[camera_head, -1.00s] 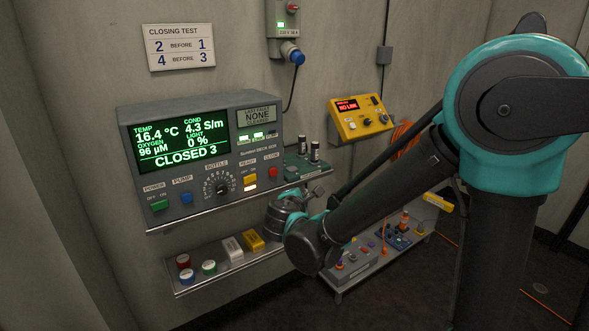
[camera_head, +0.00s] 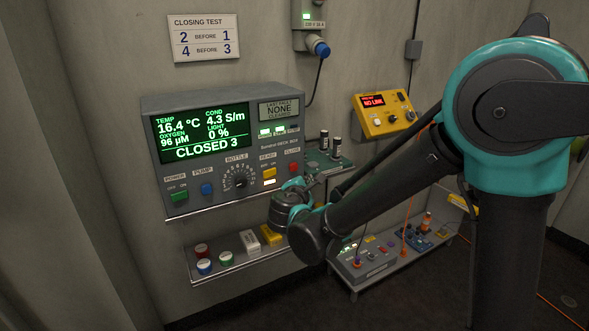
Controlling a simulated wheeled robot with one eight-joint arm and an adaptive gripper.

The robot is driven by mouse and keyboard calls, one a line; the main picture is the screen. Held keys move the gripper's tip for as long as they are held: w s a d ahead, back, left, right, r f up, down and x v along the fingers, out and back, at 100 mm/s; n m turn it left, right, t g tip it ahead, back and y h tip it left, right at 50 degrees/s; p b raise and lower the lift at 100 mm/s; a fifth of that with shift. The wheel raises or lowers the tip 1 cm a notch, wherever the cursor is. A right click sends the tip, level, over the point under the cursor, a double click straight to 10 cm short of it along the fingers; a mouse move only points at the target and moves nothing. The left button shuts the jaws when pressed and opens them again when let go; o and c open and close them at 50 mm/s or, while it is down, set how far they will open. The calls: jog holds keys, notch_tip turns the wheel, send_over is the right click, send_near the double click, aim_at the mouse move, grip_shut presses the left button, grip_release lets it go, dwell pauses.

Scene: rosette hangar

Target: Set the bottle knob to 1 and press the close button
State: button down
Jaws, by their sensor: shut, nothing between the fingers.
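The grey control unit (camera_head: 152,128) is on the wall, left of centre. Its green screen (camera_head: 205,137) reads CLOSED 3. The black bottle knob (camera_head: 240,180), with a numbered dial, is low on its front; its pointer is too small to read. The red close button (camera_head: 293,167) is at the right end of the control row, under the CLOSE label. My gripper (camera_head: 308,181) is shut and empty, just below and right of the red button, partly hidden by my teal wrist. I cannot tell whether it touches the panel.
Green power (camera_head: 179,196), blue pump (camera_head: 207,188) and yellow ready (camera_head: 269,173) buttons share the panel. A shelf (camera_head: 215,274) with several caps and blocks is below. A wall sign (camera_head: 204,37) reads 2 before 1, 4 before 3. A yellow box (camera_head: 383,115) hangs right.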

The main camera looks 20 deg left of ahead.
jog(key=shift+w+a, duration=1)
jog(key=shift+a, duration=0.2)
jog(key=shift+w+a, duration=1)
jog(key=shift+a, duration=0.15)
jog(key=shift+w+a, duration=0.15)
jog(key=shift+w+a, duration=0.15)
jog(key=shift+w+a, duration=0.3)
jog(key=shift+a, duration=0.05)
dwell(0.6)
dwell(0.3)
jog(key=shift+s+d, duration=0.6)
jog(key=shift+d, duration=0.05)
jog(key=s+d, duration=0.3)
jog(key=shift+s+d, duration=0.15)
jog(key=shift+d, duration=0.25)
